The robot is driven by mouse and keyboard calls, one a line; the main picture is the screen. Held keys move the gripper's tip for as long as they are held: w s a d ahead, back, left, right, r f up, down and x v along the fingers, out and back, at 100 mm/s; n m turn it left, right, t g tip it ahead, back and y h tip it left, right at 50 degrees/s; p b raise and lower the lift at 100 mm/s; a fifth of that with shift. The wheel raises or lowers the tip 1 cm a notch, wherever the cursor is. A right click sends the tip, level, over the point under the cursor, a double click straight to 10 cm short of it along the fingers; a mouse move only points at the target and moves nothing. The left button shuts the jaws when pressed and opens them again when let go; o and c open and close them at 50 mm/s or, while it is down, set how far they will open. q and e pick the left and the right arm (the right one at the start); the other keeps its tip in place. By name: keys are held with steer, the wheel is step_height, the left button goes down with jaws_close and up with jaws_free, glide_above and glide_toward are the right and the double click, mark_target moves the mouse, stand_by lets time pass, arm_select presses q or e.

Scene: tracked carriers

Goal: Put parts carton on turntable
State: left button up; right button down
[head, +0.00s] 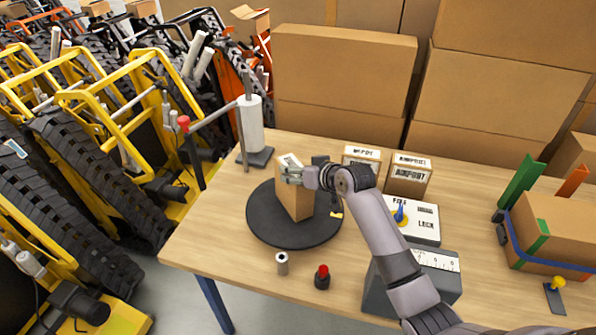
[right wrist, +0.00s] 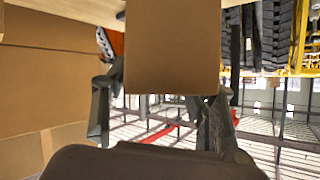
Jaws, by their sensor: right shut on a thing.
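The parts carton (head: 294,201) is a brown upright box with a white label on top. My right gripper (head: 291,174) is shut on its upper part, and the carton also shows between the two fingers in the right wrist view (right wrist: 172,45). The turntable (head: 262,222) is a dark round disc on the wooden table. The carton is over the disc's middle; I cannot tell for sure whether its base touches the disc. My left gripper is not in view.
Two small labelled cartons (head: 408,176) stand behind my right arm. A white panel with a blue knob (head: 427,228) and a grey box (head: 440,283) lie right. A small cylinder (head: 282,264) and a red-topped piece (head: 322,279) stand in front. A white roll (head: 251,125) stands behind left.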

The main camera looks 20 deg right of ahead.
steer(key=shift+f, duration=0.15)
steer(key=c, duration=0.6)
jaws_free()
steer(key=shift+f, duration=0.15)
steer(key=shift+c, duration=0.2)
steer(key=shift+s, duration=0.1)
steer(key=b+v, duration=0.1)
steer(key=v, duration=1.1)
steer(key=shift+b, duration=0.3)
